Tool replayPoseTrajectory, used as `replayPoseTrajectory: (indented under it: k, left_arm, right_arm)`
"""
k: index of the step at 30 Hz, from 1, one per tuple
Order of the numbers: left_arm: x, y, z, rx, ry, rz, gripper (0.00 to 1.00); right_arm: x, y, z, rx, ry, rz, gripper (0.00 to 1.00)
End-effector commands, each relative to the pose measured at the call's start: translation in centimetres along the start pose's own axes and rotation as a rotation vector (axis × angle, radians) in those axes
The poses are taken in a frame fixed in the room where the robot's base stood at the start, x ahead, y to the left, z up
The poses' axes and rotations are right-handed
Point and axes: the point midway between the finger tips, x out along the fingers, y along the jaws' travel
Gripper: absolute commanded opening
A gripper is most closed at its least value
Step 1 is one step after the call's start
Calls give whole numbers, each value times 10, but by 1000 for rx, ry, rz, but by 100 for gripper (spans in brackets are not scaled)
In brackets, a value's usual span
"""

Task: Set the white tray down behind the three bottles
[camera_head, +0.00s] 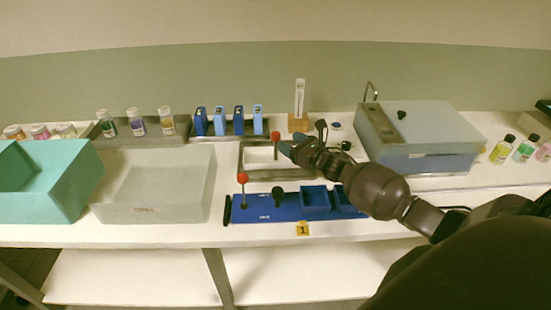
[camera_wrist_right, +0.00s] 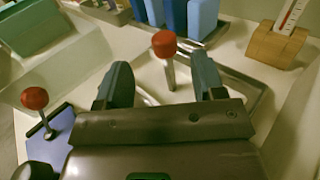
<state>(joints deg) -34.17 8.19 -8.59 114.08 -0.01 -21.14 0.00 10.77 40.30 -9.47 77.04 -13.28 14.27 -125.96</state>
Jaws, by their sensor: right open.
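My right gripper (camera_head: 286,147) is open at the post. In the right wrist view, the gripper (camera_wrist_right: 161,66) has one finger on each side of the post (camera_wrist_right: 169,74), with gaps visible, and the tray (camera_wrist_right: 240,92) lies beneath. Three capped bottles, green (camera_head: 108,124), violet (camera_head: 137,122) and amber (camera_head: 167,121), stand in a grey rack at the back left. My left gripper is not in view.
A blue board (camera_head: 265,210) with another red-knobbed post (camera_head: 243,185) lies in front. Blue holders (camera_head: 219,121) stand behind the tray, beside a wooden thermometer stand (camera_head: 298,121). A translucent bin (camera_head: 180,190) is left; a grey-lidded box (camera_head: 430,130) and more bottles (camera_head: 524,150) are right.

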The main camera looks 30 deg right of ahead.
Motion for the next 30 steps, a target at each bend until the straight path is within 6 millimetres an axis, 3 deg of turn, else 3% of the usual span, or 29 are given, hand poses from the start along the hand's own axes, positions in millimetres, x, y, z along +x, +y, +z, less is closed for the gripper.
replayPoseTrajectory:
  k: [6,14,24,30]
  left_arm:
    - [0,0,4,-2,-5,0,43]
    - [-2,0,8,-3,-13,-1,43]
    - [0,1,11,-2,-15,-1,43]
    - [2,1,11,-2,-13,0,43]
  right_arm:
    - [29,0,0,0,1,1,63]
    - [41,0,0,-1,2,1,63]
    - [80,-4,-1,-1,3,1,63]
    - [89,-4,-1,0,2,1,63]
